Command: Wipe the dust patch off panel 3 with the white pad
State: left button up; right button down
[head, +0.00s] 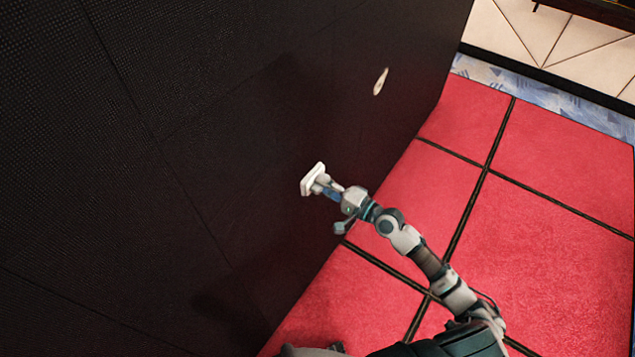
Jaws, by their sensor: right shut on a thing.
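The white pad (312,179) is held at the end of my right arm, close to the dark video wall; I cannot tell whether it touches the wall. My right gripper (331,190) is shut on the pad's back. A small pale beige oval patch (380,82), which looks like the dust patch, is on the wall above and to the right of the pad, clear of it. I see no panel numbers, so panel 3 cannot be picked out by label. My left gripper is not in view.
The black video wall (150,190) with thin panel seams fills the left and middle. A red tiled floor (540,235) with dark lines lies at the right. Beyond it are a blue patterned strip (545,95) and pale tiles (525,30). The floor there is clear.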

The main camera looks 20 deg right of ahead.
dwell(0.3)
jog(key=shift+b+v, duration=0.45)
jog(key=shift+v, duration=1.1)
